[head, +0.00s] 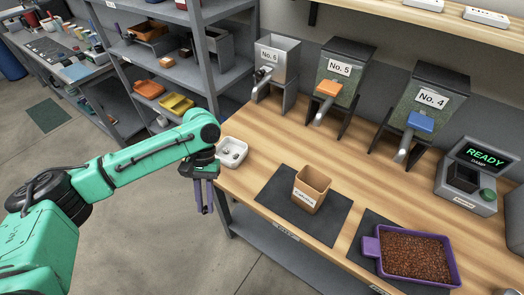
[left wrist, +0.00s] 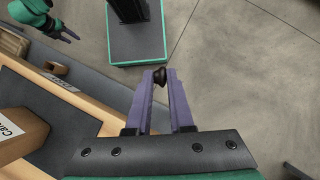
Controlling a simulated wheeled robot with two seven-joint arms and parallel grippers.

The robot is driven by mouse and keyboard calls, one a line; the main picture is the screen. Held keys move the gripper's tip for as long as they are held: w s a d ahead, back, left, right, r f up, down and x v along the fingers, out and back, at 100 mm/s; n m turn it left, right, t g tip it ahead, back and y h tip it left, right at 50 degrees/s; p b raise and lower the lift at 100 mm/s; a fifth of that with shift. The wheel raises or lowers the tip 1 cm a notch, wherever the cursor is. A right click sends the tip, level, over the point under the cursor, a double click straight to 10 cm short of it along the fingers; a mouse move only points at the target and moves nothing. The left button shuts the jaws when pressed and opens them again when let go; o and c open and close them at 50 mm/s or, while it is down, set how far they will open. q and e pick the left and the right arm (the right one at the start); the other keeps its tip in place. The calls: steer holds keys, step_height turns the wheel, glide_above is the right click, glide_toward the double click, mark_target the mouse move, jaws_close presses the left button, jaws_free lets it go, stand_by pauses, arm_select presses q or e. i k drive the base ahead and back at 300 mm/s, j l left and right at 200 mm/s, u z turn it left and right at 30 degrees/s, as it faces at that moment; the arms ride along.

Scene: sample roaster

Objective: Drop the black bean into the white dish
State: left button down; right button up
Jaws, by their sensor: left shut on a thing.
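My left gripper (head: 205,208) hangs just off the table's front edge, in front of the white dish (head: 232,152). In the left wrist view my left gripper (left wrist: 160,82) is shut on the black bean (left wrist: 160,76), a small dark lump at the fingertips. The bean cannot be made out in the head view. The white dish stands on the left end of the wooden table, with small dark spots inside it. It does not show in the left wrist view. My right gripper (left wrist: 68,34) shows small at the top left of the left wrist view; its finger gap is unclear.
A tan labelled box (head: 312,187) stands on a dark mat (head: 272,196). A purple tray (head: 457,270) of brown beans lies at the right. Hoppers No. 5 (head: 338,80) and No. 4 (head: 425,100) stand behind, near a READY device (head: 470,178). Open floor lies before the table.

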mark_target(227, 159)
steer(key=i+j+z, duration=0.1)
steer(key=j+z, duration=0.65)
steer(key=z, duration=0.2)
steer(key=j+z, duration=0.45)
steer(key=j, duration=0.5)
steer(key=k+j+z, duration=0.1)
steer(key=j, duration=0.4)
